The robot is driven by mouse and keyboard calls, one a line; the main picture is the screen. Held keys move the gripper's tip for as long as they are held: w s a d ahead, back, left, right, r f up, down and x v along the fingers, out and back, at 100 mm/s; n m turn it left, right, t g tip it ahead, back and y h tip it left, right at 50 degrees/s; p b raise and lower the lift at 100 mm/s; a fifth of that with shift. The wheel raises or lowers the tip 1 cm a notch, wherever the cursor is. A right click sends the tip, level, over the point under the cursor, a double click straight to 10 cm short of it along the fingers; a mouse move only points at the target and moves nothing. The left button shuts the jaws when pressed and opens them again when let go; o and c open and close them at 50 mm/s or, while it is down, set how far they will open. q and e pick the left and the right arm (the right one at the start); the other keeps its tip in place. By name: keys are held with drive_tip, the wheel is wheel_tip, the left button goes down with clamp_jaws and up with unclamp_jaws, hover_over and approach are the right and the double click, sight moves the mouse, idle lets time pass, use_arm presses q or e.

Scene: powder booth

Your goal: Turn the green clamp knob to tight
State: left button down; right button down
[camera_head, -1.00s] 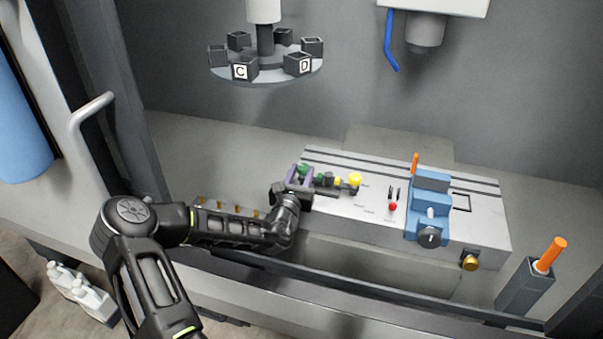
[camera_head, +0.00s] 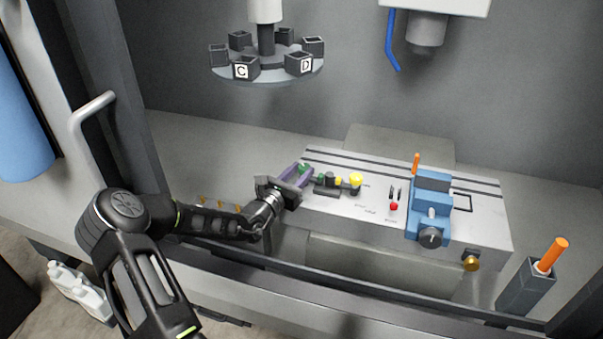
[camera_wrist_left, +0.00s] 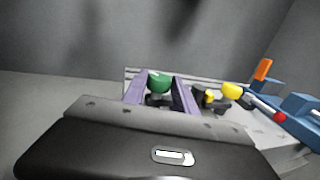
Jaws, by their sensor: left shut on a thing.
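The green clamp knob (camera_head: 304,169) is at the left end of the grey machine table, and only part of it shows in the head view. In the left wrist view the round green knob (camera_wrist_left: 159,82) sits between the two purple fingers. My left gripper (camera_head: 297,174) reaches in from the left and is shut on the knob, one finger on each side of it. The fingers also show in the left wrist view (camera_wrist_left: 159,90). The knob's underside and any tight mark are hidden. My right gripper is not in view.
To the right of the knob stand a black clamp with a yellow knob (camera_head: 356,181), a red button (camera_head: 394,206) and a blue vise (camera_head: 430,205). A carousel (camera_head: 266,75) with lettered cups hangs above. An orange-handled tool (camera_head: 551,255) stands in a holder at right.

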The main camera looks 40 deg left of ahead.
use_arm(q)
drive_tip(key=shift+a+r+m+h, duration=0.15)
drive_tip(key=shift+m+h, duration=0.45)
drive_tip(key=shift+h, duration=0.3)
drive_tip(key=c, duration=1)
unclamp_jaws()
drive_tip(key=shift+o, duration=0.2)
wheel_tip(320, 180, up, 10)
drive_tip(key=b, duration=0.2)
